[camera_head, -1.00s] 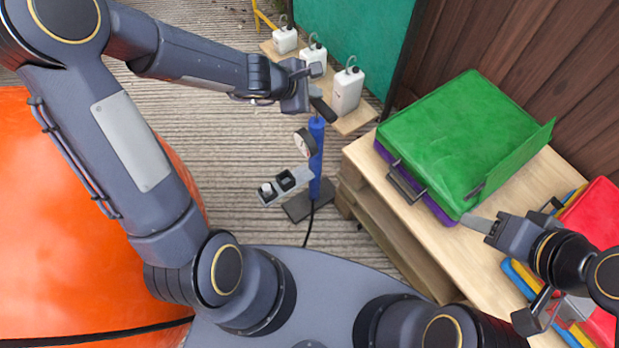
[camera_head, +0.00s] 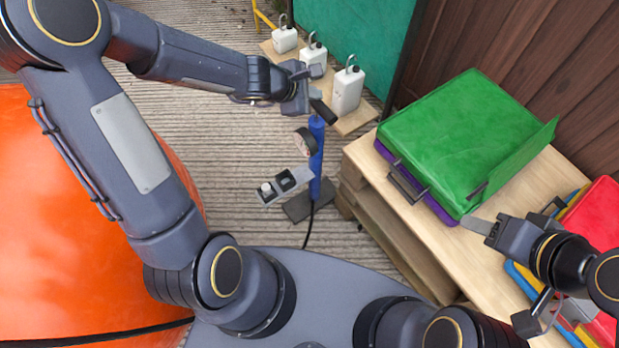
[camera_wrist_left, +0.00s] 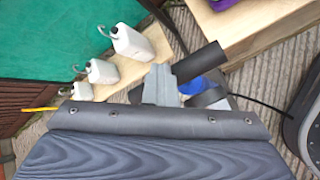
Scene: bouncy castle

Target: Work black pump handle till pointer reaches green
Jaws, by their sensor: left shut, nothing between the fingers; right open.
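The pump stands upright on its dark foot plate, with a blue barrel (camera_head: 317,160) and a black handle (camera_head: 324,111) on top. A round gauge (camera_head: 305,142) sits on its left side; its pointer is too small to read. My left gripper (camera_head: 312,84) is shut and empty at the handle's upper end. In the left wrist view the black handle (camera_wrist_left: 197,62) lies right beside the grey fingers (camera_wrist_left: 160,85), and the blue barrel (camera_wrist_left: 208,84) is partly hidden below; I cannot tell whether they touch. My right gripper (camera_head: 476,225) is open and empty over the wooden table.
White bottles (camera_head: 347,90) stand on a plank behind the pump. A wooden table (camera_head: 380,190) at right carries a green cover (camera_head: 460,135) over a purple case and red, blue and yellow pieces. An orange inflatable (camera_head: 60,220) fills the left.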

